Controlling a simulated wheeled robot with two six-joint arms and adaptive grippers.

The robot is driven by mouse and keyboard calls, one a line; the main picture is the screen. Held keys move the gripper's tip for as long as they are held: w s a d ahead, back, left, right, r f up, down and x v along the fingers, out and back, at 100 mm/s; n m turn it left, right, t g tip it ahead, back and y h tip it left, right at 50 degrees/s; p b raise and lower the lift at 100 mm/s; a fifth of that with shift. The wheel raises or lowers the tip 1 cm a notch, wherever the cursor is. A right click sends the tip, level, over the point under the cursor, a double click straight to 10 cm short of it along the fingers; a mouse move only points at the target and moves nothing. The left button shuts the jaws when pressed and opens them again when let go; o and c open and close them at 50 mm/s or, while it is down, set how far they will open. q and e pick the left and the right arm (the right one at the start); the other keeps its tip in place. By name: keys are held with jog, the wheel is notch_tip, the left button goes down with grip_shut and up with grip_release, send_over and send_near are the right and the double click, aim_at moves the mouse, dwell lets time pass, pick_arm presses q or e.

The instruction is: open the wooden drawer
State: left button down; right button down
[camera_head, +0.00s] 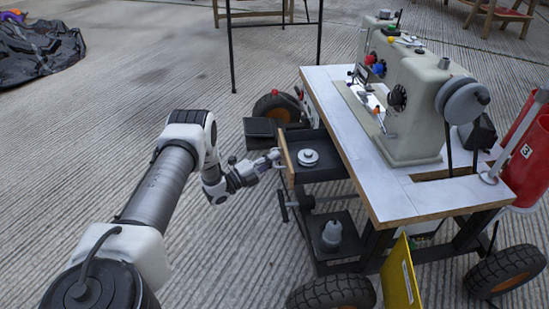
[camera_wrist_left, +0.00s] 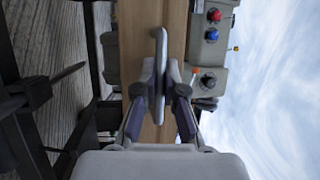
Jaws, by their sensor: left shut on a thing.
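The wooden drawer (camera_head: 287,162) sits under the left edge of the white sewing table (camera_head: 352,146). Its wooden front stands out from the table, and part of its dark inside shows with a pale round spool-like thing (camera_head: 308,157) in it. My left gripper (camera_head: 274,158) is at the outer side of the drawer front, shut on the grey drawer handle. In the left wrist view the handle (camera_wrist_left: 160,45) runs across the wooden front (camera_wrist_left: 177,22), between my fingers (camera_wrist_left: 160,92). My right gripper is not in view.
A sewing machine (camera_head: 415,105) stands on the table. Below the drawer is a dark shelf with a grey object (camera_head: 331,233). Wheels (camera_head: 332,293) and a yellow panel (camera_head: 401,277) are near the table's front.

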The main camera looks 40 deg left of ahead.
pick_arm(q)
jog(key=c, duration=1.5)
grip_release()
jog(key=shift+c, duration=0.2)
jog(key=v, duration=1.2)
jog(key=shift+d, duration=0.1)
